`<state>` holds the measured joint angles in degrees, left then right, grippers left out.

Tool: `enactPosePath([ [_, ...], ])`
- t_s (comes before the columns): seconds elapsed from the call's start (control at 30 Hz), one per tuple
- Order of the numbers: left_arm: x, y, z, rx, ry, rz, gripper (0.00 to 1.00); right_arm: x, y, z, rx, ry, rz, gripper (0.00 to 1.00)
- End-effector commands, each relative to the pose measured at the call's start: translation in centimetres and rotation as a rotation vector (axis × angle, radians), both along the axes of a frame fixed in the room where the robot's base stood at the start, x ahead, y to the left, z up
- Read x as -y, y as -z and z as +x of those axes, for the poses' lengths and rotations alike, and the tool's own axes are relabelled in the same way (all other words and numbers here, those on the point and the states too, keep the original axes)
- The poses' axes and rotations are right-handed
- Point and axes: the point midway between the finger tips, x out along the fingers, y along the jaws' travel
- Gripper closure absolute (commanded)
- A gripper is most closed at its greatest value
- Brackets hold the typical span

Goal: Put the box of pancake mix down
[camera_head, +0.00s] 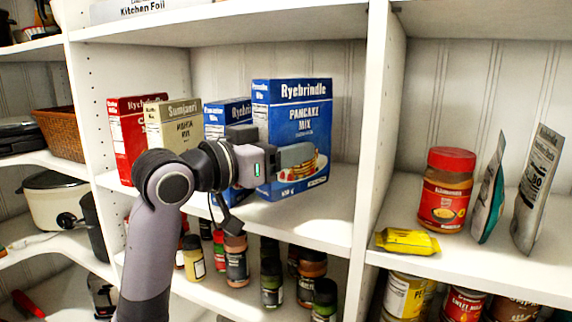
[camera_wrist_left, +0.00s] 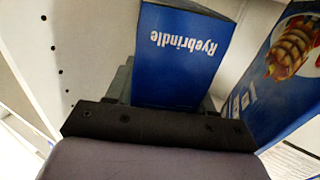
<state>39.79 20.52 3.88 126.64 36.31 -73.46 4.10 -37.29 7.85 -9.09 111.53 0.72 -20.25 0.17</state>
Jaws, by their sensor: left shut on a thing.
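The box of pancake mix (camera_head: 300,105) is the large blue box labelled Ryebrindle, upright over the middle shelf. My left gripper (camera_head: 286,152) reaches it from its left and is shut on it. One grey finger lies across its front, and the other is hidden behind it. In the left wrist view the held box (camera_wrist_left: 182,58) shows a blue face with upside-down lettering between the fingers. Its base is close to the shelf board, but I cannot tell whether it touches. My right gripper is not in view.
A smaller blue box (camera_head: 214,118), a tan box (camera_head: 175,128) and a red box (camera_head: 122,120) stand left of it. Bare shelf (camera_head: 335,215) lies to its right, up to a white divider (camera_head: 372,120). A red-lidded jar (camera_head: 447,190) stands beyond. Several spice jars stand below.

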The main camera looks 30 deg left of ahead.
Motion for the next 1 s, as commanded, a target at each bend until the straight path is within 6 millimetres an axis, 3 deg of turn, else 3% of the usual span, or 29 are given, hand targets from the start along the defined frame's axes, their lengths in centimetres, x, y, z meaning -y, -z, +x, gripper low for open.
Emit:
enactPosePath([
  [0.33,0.1,3.2,0.1,-0.003,0.002,-0.001,0.76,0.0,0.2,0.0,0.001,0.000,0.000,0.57],
  [0.8,0.0,4.0,0.1,0.000,0.001,0.001,0.76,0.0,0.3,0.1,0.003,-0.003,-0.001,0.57],
  [0.83,0.1,3.8,0.1,0.000,0.001,0.000,0.38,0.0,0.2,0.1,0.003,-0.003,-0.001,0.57],
  [0.87,0.1,3.8,0.1,0.000,0.001,0.000,0.28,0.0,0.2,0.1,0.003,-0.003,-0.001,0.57],
  [0.9,0.1,3.8,0.1,0.000,0.001,0.000,0.22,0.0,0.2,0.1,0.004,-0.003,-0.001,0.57],
  [1.0,0.1,3.8,0.1,0.000,0.002,0.000,0.22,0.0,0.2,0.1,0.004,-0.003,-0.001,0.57],
])
